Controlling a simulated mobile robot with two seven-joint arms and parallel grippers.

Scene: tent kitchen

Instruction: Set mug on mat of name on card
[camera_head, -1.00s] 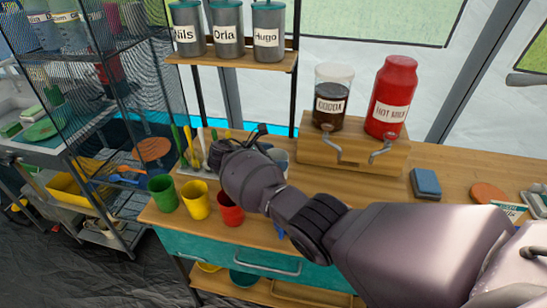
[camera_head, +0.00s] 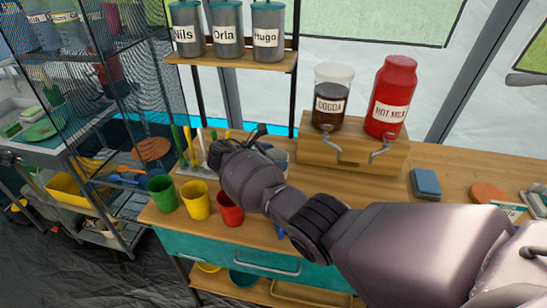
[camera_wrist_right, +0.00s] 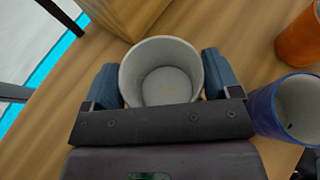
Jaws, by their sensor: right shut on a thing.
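My right gripper (camera_wrist_right: 160,88) is shut on a light grey-white mug (camera_wrist_right: 161,58). Its dark blue fingers press on both sides of the mug, which is upright and looks empty. In the head view the grey mug (camera_head: 279,157) is mostly hidden behind my right wrist, close to the dispenser stand. A blue mug (camera_wrist_right: 290,108) stands next to the gripper in the wrist view. A card (camera_head: 512,211) lies at the far right of the counter; its writing is too small to read. A round reddish mat (camera_head: 488,192) lies beside it. My left gripper is not in view.
Green (camera_head: 162,193), yellow (camera_head: 196,199) and red (camera_head: 230,209) mugs stand along the front edge. The wooden dispenser stand (camera_head: 352,153) holds cocoa and hot milk. A blue sponge-like block (camera_head: 425,184) lies to its right. Canisters labelled Nils, Orla and Hugo (camera_head: 268,37) stand above.

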